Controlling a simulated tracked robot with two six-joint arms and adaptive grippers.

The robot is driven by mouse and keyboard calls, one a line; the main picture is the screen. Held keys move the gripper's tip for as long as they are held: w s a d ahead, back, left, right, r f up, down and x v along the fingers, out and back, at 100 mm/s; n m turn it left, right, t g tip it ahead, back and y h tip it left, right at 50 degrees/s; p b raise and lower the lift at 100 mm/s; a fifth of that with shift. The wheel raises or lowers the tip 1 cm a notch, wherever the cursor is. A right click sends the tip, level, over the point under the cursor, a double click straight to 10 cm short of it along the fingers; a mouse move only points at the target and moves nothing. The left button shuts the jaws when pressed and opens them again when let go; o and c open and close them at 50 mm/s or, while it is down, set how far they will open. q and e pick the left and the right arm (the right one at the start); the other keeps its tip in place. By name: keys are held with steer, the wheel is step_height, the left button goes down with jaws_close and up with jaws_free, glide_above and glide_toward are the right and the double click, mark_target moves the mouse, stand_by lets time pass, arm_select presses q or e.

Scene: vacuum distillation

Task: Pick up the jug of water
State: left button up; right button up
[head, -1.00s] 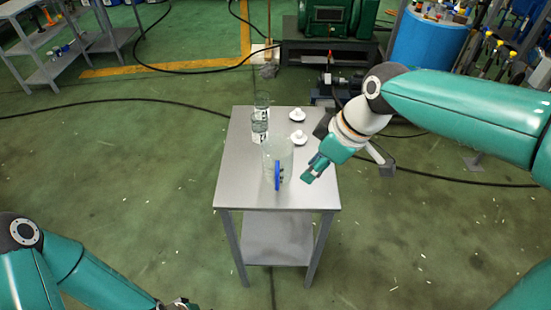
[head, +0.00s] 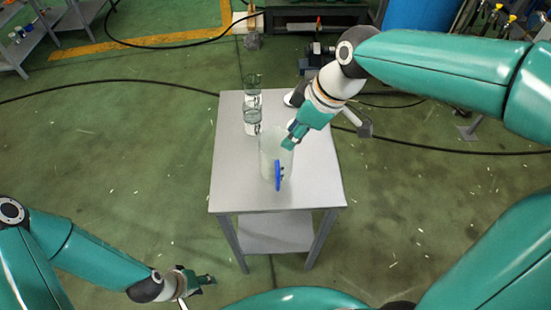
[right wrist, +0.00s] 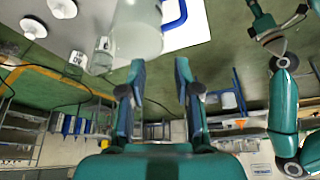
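The clear jug (head: 268,150) with a blue handle (head: 278,177) stands upright on the small metal table. It also shows at the top of the right wrist view (right wrist: 137,32). My right gripper (head: 290,138) is at the jug's upper right side in the head view; I cannot tell whether it touches. In the right wrist view its two fingers (right wrist: 160,75) are spread with nothing between them, and the jug lies just beyond the left finger. My left gripper (head: 200,286) is low at the left, away from the table, its fingers apart and empty.
Two glass beakers (head: 252,122) stand behind the jug on the table (head: 315,185). Two white round objects (right wrist: 62,8) lie on the table in the right wrist view, mostly hidden by my right arm in the head view. The table's front right is clear.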

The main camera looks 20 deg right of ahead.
mark_target(271, 157)
steer(key=shift+a+p+x, duration=0.2)
steer(key=shift+p+x, duration=0.4)
steer(key=shift+x, duration=5.25)
steer(key=shift+r, duration=0.1)
steer(key=shift+c, duration=0.2)
jaws_close()
